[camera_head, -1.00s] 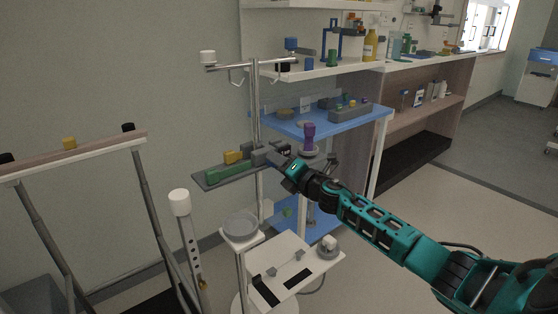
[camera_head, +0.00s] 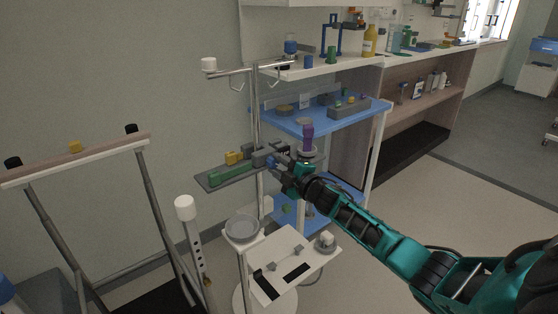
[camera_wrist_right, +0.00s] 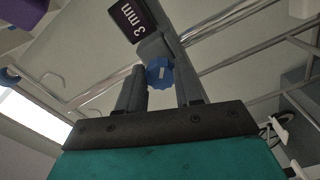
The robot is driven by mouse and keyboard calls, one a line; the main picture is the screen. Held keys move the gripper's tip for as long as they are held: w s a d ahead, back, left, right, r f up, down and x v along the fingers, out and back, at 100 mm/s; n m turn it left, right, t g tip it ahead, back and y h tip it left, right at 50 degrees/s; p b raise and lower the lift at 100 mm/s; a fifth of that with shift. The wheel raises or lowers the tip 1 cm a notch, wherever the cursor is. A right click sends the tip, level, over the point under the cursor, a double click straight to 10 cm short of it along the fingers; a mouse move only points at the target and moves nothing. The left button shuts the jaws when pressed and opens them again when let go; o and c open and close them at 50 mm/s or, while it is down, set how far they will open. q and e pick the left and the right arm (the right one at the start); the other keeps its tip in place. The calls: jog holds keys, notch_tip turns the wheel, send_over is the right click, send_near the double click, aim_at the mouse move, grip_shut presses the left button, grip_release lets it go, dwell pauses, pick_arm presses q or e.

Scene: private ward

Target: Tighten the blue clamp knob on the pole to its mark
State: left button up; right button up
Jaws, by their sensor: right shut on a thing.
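The blue clamp knob (camera_wrist_right: 160,73) sits between the fingertips of my right gripper (camera_wrist_right: 158,78) in the right wrist view, with a pale mark on its face. In the head view the right gripper (camera_head: 276,168) reaches in from the right to the grey clamp (camera_head: 261,156) on the metal pole (camera_head: 255,110). It is shut on the knob, which shows there only as a small blue patch. A dark block labelled "3 mm" (camera_wrist_right: 131,17) lies just beyond the knob. My left gripper is not in view.
A grey tray (camera_head: 205,186) with green and yellow pieces projects left of the pole. A blue shelf (camera_head: 345,122) holding several items stands close behind the gripper. A white cart top (camera_head: 316,259) and a round grey dish (camera_head: 242,228) lie below. Open floor is at the right.

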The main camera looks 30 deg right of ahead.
jog(key=m+p, duration=0.1)
jog(key=m, duration=0.2)
jog(key=shift+m+p, duration=0.35)
jog(key=shift+m, duration=0.05)
jog(key=m+p, duration=0.1)
jog(key=m, duration=0.2)
jog(key=shift+a, duration=0.1)
jog(key=shift+f+m+p, duration=0.1)
jog(key=shift+m+p, duration=0.25)
jog(key=shift+m, duration=1.25)
jog(key=o, duration=0.9)
jog(key=shift+o, duration=0.7)
